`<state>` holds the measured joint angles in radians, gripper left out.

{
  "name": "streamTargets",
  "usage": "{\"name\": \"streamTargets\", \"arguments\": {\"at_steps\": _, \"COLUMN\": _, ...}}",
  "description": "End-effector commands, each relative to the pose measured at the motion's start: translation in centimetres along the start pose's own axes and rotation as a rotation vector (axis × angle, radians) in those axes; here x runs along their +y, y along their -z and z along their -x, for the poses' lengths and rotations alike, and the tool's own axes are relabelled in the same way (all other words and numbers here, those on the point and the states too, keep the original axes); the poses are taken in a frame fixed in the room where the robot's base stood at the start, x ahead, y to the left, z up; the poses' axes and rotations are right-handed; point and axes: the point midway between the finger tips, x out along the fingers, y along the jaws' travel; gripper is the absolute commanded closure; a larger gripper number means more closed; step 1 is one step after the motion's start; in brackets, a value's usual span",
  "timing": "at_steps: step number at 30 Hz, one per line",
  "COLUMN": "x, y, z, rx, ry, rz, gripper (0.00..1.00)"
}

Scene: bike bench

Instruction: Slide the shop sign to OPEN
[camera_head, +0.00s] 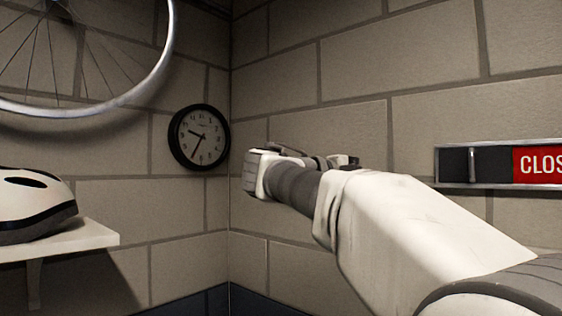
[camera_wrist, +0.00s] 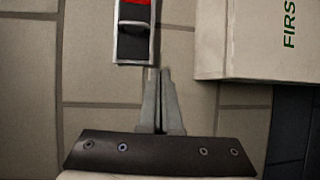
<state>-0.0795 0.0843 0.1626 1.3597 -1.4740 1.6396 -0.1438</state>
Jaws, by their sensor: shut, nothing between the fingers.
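The shop sign (camera_head: 457,167) is a metal-framed strip on the right wall in the head view. A dark panel with an upright metal handle (camera_head: 472,165) is at its left end, beside a red panel (camera_head: 540,166) reading "CLOS", cut off by the picture edge. The wrist view shows the sign turned on end (camera_wrist: 133,48), red at the top. My gripper (camera_wrist: 160,72) is shut and empty, its fingertips just below the sign's dark end in that view. I cannot tell whether they touch the frame. In the head view my arm mostly hides my gripper.
A white box (camera_wrist: 245,45) lettered "FIRS" is to the right of the sign in the wrist view. A wall clock (camera_head: 199,137), a bicycle wheel (camera_head: 150,85) and a helmet (camera_head: 35,205) on a shelf (camera_head: 95,238) are left.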

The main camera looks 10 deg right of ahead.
Motion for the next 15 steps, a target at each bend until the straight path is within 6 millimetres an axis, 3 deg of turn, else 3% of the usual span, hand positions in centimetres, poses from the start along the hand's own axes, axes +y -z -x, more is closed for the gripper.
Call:
{"name": "streamTargets", "arguments": {"at_steps": 3, "x": 2.7, "y": 0.8, "z": 0.5, "rx": -0.046, "ry": -0.076, "rz": -0.019, "gripper": 1.0}}
{"name": "streamTargets", "arguments": {"at_steps": 6, "x": 3.5, "y": 0.9, "z": 0.7, "rx": -0.066, "ry": -0.107, "rz": -0.029, "gripper": 1.0}}
{"name": "streamTargets", "arguments": {"at_steps": 15, "x": 3.7, "y": 0.8, "z": 0.7, "rx": -0.07, "ry": -0.115, "rz": -0.031, "gripper": 1.0}}
